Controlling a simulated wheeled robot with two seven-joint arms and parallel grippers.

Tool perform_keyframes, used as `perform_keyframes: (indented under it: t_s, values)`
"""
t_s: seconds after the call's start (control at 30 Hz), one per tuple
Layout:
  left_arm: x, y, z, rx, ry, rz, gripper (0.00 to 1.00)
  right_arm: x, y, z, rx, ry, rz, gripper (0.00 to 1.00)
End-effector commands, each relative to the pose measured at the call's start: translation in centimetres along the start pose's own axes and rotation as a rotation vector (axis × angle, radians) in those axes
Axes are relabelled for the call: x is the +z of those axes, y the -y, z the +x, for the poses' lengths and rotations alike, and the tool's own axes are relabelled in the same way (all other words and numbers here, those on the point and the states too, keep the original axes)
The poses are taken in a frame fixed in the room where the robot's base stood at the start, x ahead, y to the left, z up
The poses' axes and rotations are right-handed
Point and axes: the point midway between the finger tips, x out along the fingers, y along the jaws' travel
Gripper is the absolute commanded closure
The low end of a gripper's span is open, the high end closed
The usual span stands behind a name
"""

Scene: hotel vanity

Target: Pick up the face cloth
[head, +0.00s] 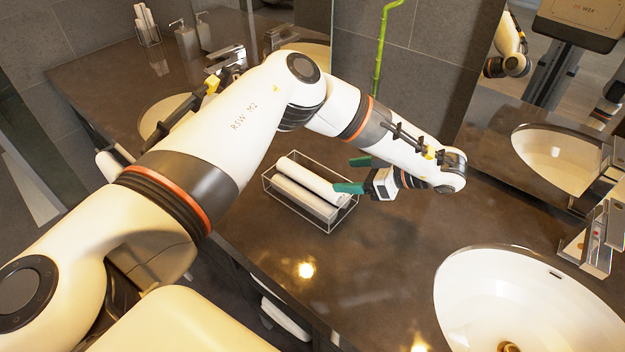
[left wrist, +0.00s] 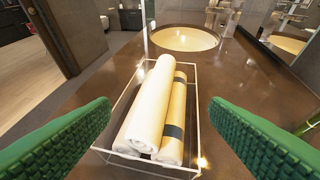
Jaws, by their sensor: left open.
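White rolled face cloths (head: 307,182) lie side by side in a clear, open-topped box (head: 328,229) on the dark counter. In the left wrist view the rolled cloths (left wrist: 151,108) lie ahead, one resting higher than the others, and one has a dark band around it. The clear box (left wrist: 190,167) surrounds them. My left gripper (head: 355,174) is at the right end of the box, with its green fingers open and pointing toward the rolls. My right gripper is not in view.
A white sink (head: 525,300) is at the lower right, and another sink (left wrist: 185,38) lies beyond the box. A green bamboo stalk (head: 381,45) stands behind my left arm. A mirror (head: 540,120) runs along the back. Bare counter (head: 370,260) lies in front of the gripper.

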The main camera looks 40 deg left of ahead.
Motion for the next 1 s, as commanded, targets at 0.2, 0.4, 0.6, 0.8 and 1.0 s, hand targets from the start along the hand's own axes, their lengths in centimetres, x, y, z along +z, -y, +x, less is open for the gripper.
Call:
perform_keyframes:
  t_s: [0.2, 0.4, 0.6, 0.8, 1.0]
  values:
    - [0.1, -0.1, 3.6, 0.004, -0.002, 0.002, 0.3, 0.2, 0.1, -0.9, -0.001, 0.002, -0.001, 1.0]
    - [0.1, -0.1, 5.0, 0.003, -0.001, 0.002, 0.3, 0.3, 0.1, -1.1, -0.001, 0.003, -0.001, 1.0]
    - [0.2, -0.1, 7.9, 0.005, 0.0, 0.001, 0.3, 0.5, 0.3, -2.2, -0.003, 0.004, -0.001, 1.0]
    - [0.0, -0.1, 9.6, 0.001, 0.001, 0.001, 0.3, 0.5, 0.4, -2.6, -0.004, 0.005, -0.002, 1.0]
    - [-0.1, -0.1, 9.6, 0.0, 0.0, 0.001, 0.3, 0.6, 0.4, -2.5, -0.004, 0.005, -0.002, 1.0]
